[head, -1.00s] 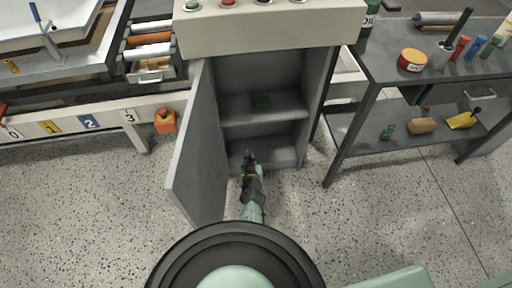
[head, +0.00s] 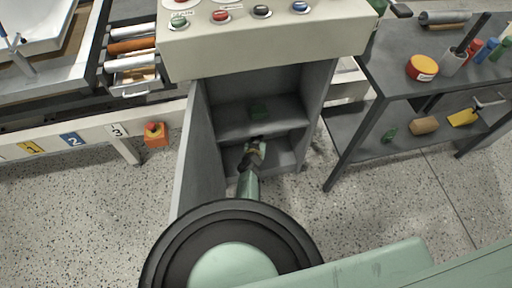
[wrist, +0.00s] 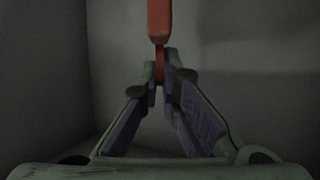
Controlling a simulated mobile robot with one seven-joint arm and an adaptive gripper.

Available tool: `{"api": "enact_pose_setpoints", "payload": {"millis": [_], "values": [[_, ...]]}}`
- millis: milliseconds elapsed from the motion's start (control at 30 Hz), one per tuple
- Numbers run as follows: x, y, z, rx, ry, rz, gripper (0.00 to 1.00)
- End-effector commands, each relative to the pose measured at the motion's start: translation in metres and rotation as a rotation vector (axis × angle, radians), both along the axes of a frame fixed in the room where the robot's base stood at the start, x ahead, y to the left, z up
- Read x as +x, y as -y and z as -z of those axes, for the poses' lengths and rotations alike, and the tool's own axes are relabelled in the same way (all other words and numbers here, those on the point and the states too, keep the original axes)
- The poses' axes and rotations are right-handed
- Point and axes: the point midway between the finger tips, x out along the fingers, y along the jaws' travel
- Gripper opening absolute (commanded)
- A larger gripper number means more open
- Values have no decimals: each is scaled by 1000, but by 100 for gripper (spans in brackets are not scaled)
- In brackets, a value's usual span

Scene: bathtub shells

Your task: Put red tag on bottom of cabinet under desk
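The cabinet under the desk stands open, with its grey door (head: 192,155) swung out to the left. It has a middle shelf (head: 290,115) and a bottom compartment (head: 281,155). My gripper (head: 255,143) is in the opening of the lower compartment, just below the front edge of the shelf. In the wrist view, my gripper (wrist: 162,78) has its fingertips closed around the lower part of the red tag (wrist: 159,22). The tag sticks out beyond the fingertips in front of grey walls. In the head view I cannot make out the tag.
The beige control panel (head: 270,50) overhangs the cabinet. A grey workbench (head: 385,75) stands to the right and a white rail (head: 95,130) with number plates to the left. An orange box (head: 155,136) sits beside the rail.

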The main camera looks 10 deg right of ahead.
Motion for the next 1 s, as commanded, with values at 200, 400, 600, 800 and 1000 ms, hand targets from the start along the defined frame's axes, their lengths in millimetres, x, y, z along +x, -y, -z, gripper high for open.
{"api": "enact_pose_setpoints", "payload": {"millis": [200,400,600,800,1000], "values": [[-1,0,18,0,-2,1,0],[-1,1,54,0,0,1,0],[0,0,69,-1,0,0,0],[-1,1,95,0,-1,1,0],[0,0,101,0,0,0,0]]}}
